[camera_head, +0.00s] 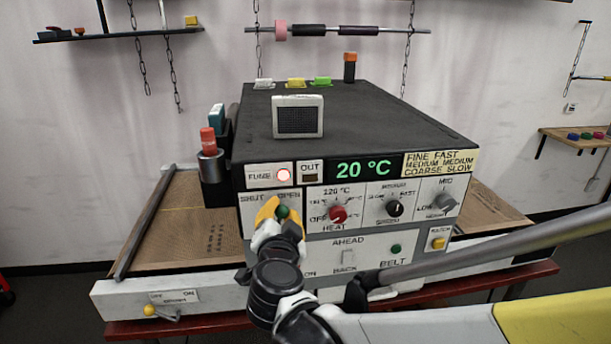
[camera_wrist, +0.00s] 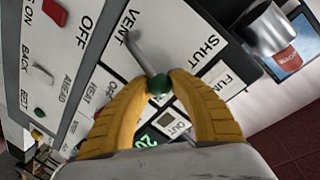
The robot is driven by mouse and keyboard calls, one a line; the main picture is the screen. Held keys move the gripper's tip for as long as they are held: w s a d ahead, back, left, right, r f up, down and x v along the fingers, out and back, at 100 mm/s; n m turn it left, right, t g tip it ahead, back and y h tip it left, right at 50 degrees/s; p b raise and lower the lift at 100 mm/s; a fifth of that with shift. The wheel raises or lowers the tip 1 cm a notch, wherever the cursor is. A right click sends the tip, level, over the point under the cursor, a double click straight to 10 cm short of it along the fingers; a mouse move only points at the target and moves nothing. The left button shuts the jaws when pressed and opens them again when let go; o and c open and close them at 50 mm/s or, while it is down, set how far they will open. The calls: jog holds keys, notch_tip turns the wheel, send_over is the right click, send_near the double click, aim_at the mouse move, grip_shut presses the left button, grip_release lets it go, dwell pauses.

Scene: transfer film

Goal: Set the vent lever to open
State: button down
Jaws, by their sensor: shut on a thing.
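The vent lever (camera_wrist: 142,52) is a thin metal arm with a green knob (camera_wrist: 158,85) at its end. The yellow fingers of my gripper (camera_wrist: 160,80) are shut on the knob from both sides. In the head view, the knob (camera_head: 283,212) shows just below the word OPEN, with SHUT to its left; my gripper (camera_head: 277,208) and wrist hide most of the lever. In the wrist view the lever slants from beside the VENT lettering to the knob, and SHUT is to its right.
On the same front panel are a red heat knob (camera_head: 338,214), a black speed knob (camera_head: 394,208), a grey knob (camera_head: 444,202), a belt switch (camera_head: 348,256) and a yellow button (camera_head: 438,243). A red-capped cylinder (camera_head: 210,160) stands left of the machine.

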jog(key=shift+w+d+f+m+y, duration=0.1)
jog(key=shift+d+f+m+y, duration=0.05)
jog(key=shift+d+m, duration=0.35)
jog(key=shift+w+d+f+m+y, duration=0.15)
jog(key=shift+d+m, duration=0.1)
jog(key=shift+m, duration=0.35)
jog(key=c, duration=1.1)
grip_release()
jog(key=shift+d, duration=0.1)
jog(key=shift+c, duration=0.2)
jog(key=shift+s, duration=0.1)
jog(key=v, duration=1.2)
